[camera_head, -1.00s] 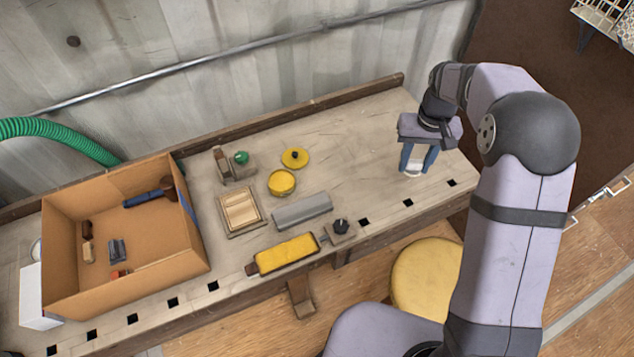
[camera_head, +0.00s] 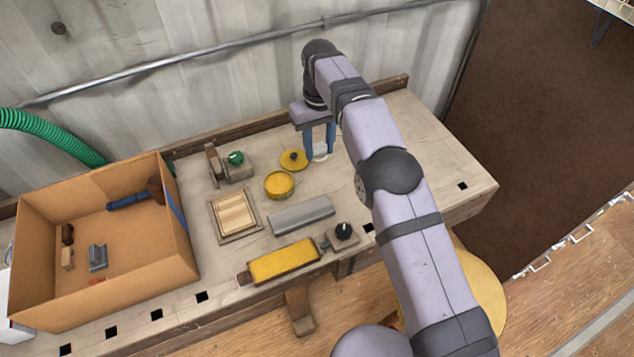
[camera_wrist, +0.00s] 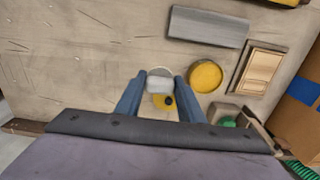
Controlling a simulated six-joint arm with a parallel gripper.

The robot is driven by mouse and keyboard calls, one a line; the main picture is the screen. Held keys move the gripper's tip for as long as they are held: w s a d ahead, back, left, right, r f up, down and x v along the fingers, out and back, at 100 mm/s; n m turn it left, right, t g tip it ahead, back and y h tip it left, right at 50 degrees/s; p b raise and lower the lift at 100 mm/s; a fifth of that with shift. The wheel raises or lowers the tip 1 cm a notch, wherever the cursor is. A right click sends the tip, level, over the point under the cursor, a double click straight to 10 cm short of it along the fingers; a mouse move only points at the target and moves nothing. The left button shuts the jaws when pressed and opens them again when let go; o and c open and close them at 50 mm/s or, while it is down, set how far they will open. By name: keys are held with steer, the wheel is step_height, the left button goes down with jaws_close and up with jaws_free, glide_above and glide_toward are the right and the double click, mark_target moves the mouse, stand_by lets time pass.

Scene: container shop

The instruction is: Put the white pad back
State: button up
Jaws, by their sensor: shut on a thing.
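My gripper (camera_head: 319,155) is shut on the white pad (camera_head: 320,148) above the back part of the workbench. In the wrist view the white pad (camera_wrist: 159,82) sits between the two blue fingertips. A round yellow tin (camera_head: 279,187) stands on the bench to the left and front of my gripper. Its inside looks yellow, and the tin also shows in the wrist view (camera_wrist: 206,76). A yellow lid with a black knob (camera_head: 292,162) lies just left of the fingers. In the wrist view the pad and fingers partly hide the lid (camera_wrist: 157,104).
A grey metal bar (camera_head: 302,214), a yellow block tool (camera_head: 284,262) and a wooden framed tray (camera_head: 236,235) lie near the tin. A green-knobbed tool (camera_head: 236,159) stands behind. A cardboard box (camera_head: 95,290) fills the left end. The bench's right end is clear.

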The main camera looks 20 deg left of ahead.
mark_target(317, 180)
steer(key=shift+s+a, duration=0.15)
steer(key=shift+a, duration=0.05)
steer(key=shift+f+p, duration=0.9)
steer(key=shift+f, duration=4.15)
steer(key=shift+f, duration=0.15)
steer(key=o, duration=0.9)
steer(key=shift+o, duration=0.2)
step_height(317, 180, up, 12)
steer(key=shift+r+b, duration=0.2)
steer(key=shift+b, duration=0.6)
